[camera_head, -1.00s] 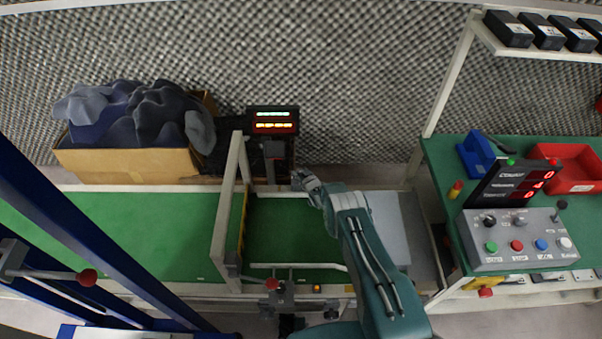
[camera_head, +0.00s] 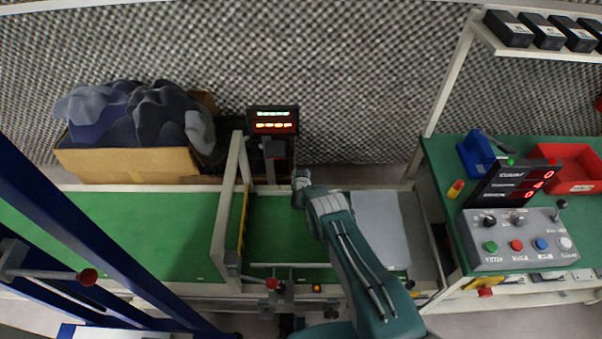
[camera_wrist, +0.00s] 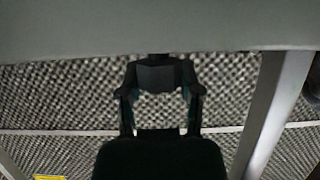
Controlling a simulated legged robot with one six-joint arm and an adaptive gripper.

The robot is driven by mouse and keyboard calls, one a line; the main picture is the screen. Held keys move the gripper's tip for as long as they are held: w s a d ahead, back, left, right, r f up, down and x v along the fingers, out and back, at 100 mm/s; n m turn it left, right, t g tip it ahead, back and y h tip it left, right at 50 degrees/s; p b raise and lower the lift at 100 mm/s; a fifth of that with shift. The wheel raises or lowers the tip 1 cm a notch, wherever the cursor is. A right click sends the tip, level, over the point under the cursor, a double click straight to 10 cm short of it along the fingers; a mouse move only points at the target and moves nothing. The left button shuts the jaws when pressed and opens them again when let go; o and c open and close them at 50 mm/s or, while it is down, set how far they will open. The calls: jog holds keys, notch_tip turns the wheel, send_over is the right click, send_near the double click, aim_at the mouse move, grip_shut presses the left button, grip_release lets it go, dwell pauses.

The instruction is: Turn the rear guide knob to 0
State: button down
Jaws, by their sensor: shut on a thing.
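My gripper (camera_head: 301,181) is at the far edge of the conveyor, right of the yellow-edged cross frame. In the wrist view my gripper (camera_wrist: 160,92) has both dark fingers around a dark blocky piece (camera_wrist: 157,76), shut on it. Its place at the rear rail fits the rear guide knob. In the head view my wrist and gripper hide the knob, and no scale or pointer can be read. A display (camera_head: 273,121) behind the conveyor has a green row above an orange row, too small to read.
A red-tipped front lever (camera_head: 272,283) stands at the near rail. A grey plate (camera_head: 381,226) lies right of my arm. A cardboard box (camera_head: 125,165) with dark cloth is behind left. A control panel (camera_head: 520,240) with buttons stands right. Blue beams cross the left foreground.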

jog(key=shift+a+m+h, duration=0.1)
jog(key=shift+m+h, duration=1)
jog(key=shift+h, duration=0.2)
jog(key=shift+m+h, duration=0.5)
jog(key=shift+c, duration=1.3)
grip_release()
jog(key=v, duration=1.2)
jog(key=shift+w+r, duration=0.1)
jog(key=shift+w, duration=0.1)
